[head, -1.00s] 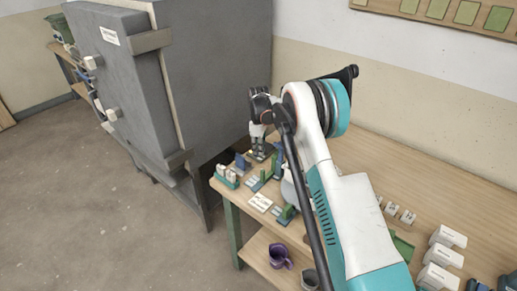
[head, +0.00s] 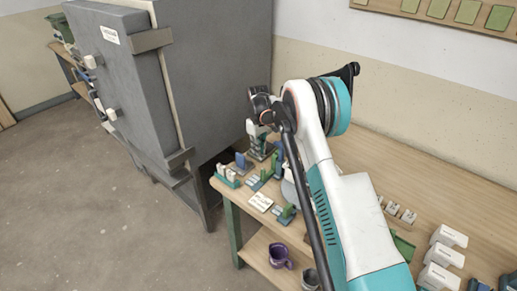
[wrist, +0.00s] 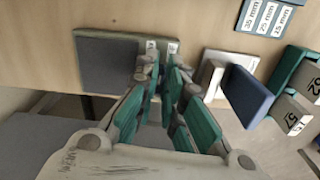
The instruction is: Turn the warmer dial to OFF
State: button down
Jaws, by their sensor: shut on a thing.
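The warmer (wrist: 105,65) shows in the wrist view as a low box with a dark grey top and a lighter panel at its right end, bearing two small pale labels. My gripper (wrist: 160,78) reaches that end panel, its teal-padded fingers close together. It is shut on the warmer's dial, which is mostly hidden between the fingertips. The dial's setting and the label words cannot be read. In the head view my gripper (head: 259,146) is low over the far left end of the bench, and the warmer is largely hidden there.
A blue upright block (wrist: 247,95) and green pieces with numbered faces (wrist: 290,110) stand right of my fingers. A white card (head: 260,202) lies near the bench's front edge. The large grey kiln (head: 215,80) stands close on the left. White boxes (head: 440,256) stand at right.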

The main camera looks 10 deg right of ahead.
jog(key=shift+a+m, duration=0.15)
jog(key=shift+m, duration=1.85)
jog(key=c, duration=1.7)
grip_release()
jog(key=shift+r, duration=0.1)
notch_tip(320, 180, up, 12)
